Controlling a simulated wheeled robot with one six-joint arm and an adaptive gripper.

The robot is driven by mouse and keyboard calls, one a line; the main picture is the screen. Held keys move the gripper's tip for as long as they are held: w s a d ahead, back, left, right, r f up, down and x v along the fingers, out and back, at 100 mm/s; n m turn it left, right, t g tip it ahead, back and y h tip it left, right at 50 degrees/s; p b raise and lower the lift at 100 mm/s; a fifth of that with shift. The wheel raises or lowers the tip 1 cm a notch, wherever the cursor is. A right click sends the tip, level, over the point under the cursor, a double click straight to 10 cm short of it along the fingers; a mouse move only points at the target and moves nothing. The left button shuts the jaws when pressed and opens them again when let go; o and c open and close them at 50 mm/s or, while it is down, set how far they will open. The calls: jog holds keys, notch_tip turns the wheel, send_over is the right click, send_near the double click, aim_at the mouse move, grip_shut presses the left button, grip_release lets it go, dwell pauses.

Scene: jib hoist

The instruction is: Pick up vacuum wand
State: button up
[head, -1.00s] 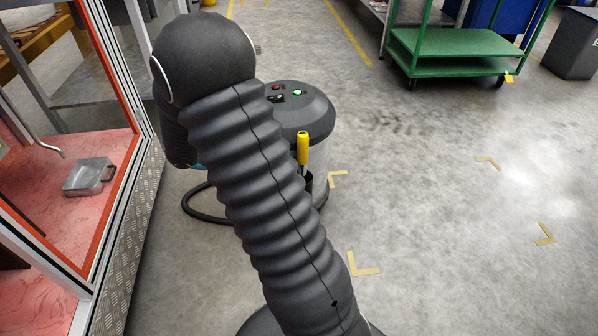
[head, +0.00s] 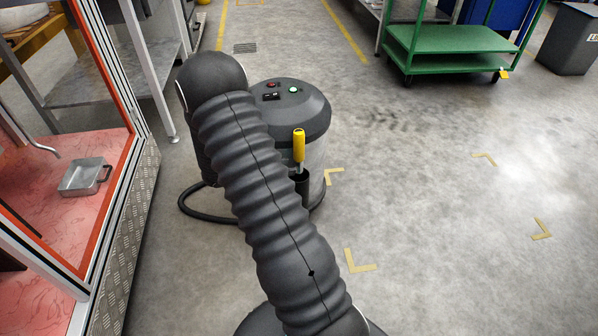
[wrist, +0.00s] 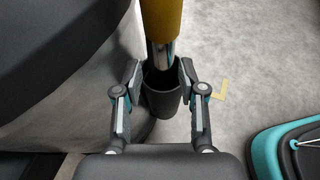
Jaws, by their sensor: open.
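The vacuum wand (head: 299,146) has a yellow handle and a metal tube. It stands upright in a black holder (head: 300,188) on the side of the vacuum canister (head: 304,108). In the wrist view, the wand's yellow handle (wrist: 161,17) is at the top, with the metal tube going down into the black holder (wrist: 161,103). My gripper (wrist: 161,76) is open and empty, with one finger on each side of the tube and holder in the picture. I cannot tell whether a finger touches them. In the head view my arm hides the gripper.
A black hose (head: 205,215) curves on the floor left of the canister. A glass-sided enclosure (head: 125,215) with a metal tray (head: 85,178) inside stands at left. A green cart (head: 450,40) and grey bin (head: 572,40) are at the back right. The floor at right is clear.

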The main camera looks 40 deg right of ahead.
aim_at(299, 167)
jog(key=shift+x, duration=2.9)
jog(key=shift+s+a, duration=0.1)
jog(key=shift+s, duration=0.05)
jog(key=shift+c, duration=0.2)
grip_shut()
